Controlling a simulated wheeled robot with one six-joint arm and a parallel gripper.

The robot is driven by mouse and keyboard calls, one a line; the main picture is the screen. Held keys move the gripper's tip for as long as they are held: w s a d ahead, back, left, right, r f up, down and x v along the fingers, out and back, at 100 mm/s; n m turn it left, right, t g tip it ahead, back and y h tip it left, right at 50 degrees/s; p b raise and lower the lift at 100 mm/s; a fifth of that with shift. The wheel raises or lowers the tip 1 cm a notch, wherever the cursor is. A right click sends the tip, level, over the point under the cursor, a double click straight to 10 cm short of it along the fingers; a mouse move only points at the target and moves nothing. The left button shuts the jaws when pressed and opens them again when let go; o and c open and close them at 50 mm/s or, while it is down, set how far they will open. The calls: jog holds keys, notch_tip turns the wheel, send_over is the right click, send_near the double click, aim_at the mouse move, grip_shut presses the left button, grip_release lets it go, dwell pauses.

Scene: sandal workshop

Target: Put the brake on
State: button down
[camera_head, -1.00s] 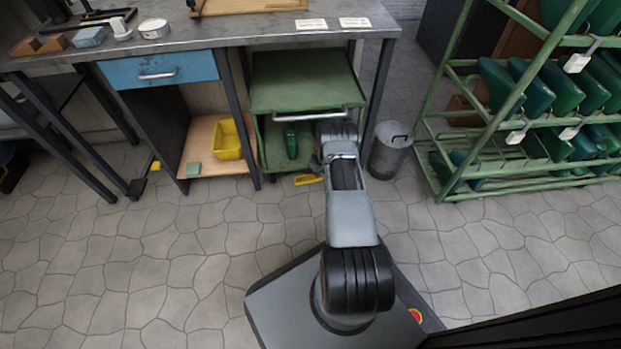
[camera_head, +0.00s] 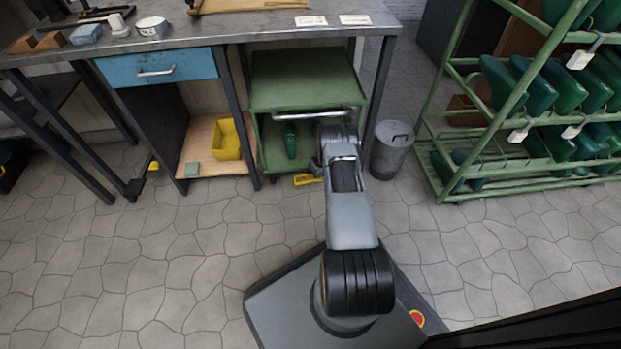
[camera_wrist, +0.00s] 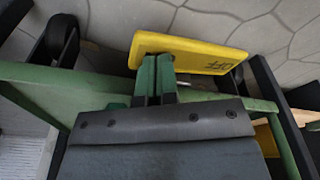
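The green cart (camera_head: 305,93) stands under the bench, with a bar handle (camera_head: 290,115) on its front. A yellow brake pedal (camera_head: 306,179) sticks out low at its front, near the floor. In the wrist view the pedal (camera_wrist: 195,52) lies across the upper middle, and dark lettering that looks like "OFF" shows on it. My gripper (camera_wrist: 155,62) appears shut and empty, its two green fingers side by side. Their tips overlap the pedal's lower edge in the picture; I cannot tell whether they touch. In the head view my arm hides the gripper.
A grey metal bin (camera_head: 391,149) stands just right of the cart. A green rack (camera_head: 480,150) with green shoe forms is farther right. The bench (camera_head: 230,30) overhangs the cart, and a yellow tray (camera_head: 226,140) sits on the shelf at left. The near floor is open.

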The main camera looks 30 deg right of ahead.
jog(key=shift+f, duration=0.5)
jog(key=shift+r, duration=0.15)
jog(key=shift+r+p, duration=1.95)
jog(key=shift+r, duration=1.5)
